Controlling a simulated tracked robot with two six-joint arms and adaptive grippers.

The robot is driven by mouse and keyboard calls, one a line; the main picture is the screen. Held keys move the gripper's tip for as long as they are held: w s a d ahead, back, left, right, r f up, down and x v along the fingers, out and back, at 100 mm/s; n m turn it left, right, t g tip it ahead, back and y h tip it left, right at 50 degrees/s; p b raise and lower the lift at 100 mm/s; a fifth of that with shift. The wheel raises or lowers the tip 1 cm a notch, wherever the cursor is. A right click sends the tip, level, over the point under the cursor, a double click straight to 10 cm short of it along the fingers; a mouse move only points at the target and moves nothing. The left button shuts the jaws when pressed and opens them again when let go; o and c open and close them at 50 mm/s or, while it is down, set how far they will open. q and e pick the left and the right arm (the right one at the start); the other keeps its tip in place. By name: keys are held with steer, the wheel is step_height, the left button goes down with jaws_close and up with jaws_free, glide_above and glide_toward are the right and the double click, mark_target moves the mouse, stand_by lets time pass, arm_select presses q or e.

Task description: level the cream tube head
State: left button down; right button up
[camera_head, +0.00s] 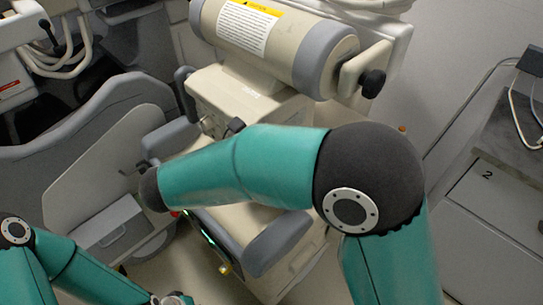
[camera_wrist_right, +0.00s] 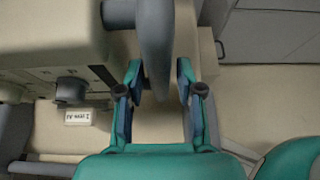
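The cream tube head (camera_head: 265,40) lies tilted at the top of the head view, its right end lower. It has grey end bands, a yellow-and-white caution label and a black knob (camera_head: 373,83) on a cream bracket at its right end. My right arm crosses in front, below the tube head; its gripper cannot be made out in the head view. In the right wrist view my right gripper (camera_wrist_right: 160,80) is open, with a finger on each side of a grey bar (camera_wrist_right: 156,45). I cannot tell whether they touch it.
A cream housing (camera_head: 240,95) sits under the tube head, with a grey curved handle (camera_head: 186,95) at its left. Grey-cushioned parts (camera_head: 275,240) lie below my right arm. A grey cabinet (camera_head: 500,205) marked 2 stands at right. A dark knob (camera_wrist_right: 72,90) shows in the wrist view.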

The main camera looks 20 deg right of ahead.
steer(key=shift+v, duration=1.75)
steer(key=shift+f, duration=0.15)
